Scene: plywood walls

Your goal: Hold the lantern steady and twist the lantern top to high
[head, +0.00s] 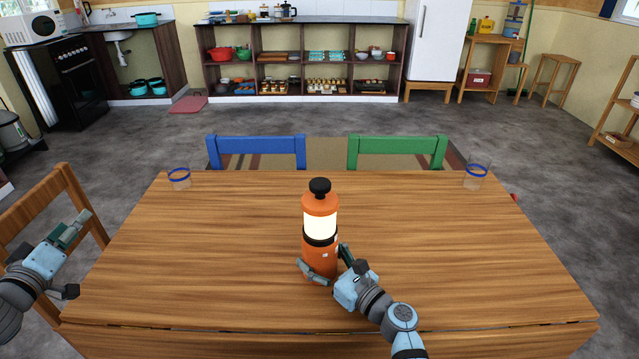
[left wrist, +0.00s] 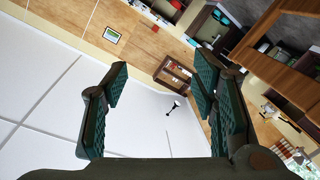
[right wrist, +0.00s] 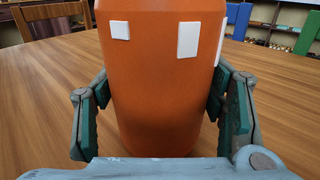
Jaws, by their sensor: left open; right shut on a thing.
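An orange lantern (head: 319,262) stands upright on the wooden table, with a bright pale light band, a black ring below it and a black knob on its orange top (head: 320,200). My right gripper (head: 322,268) is shut on the lantern's lower body. In the right wrist view the orange body (right wrist: 160,90) fills the space between the fingers, and white patches show on it. My left gripper (head: 72,262) is open and empty, off the table's left side, well away from the lantern. In the left wrist view, nothing is between its fingers (left wrist: 160,100).
The table (head: 200,250) is mostly clear around the lantern. Blue-rimmed glasses stand at its far left (head: 179,179) and far right (head: 475,177) corners. A blue chair (head: 256,145) and a green chair (head: 397,145) are at the far edge. A wooden chair (head: 68,195) is at the left.

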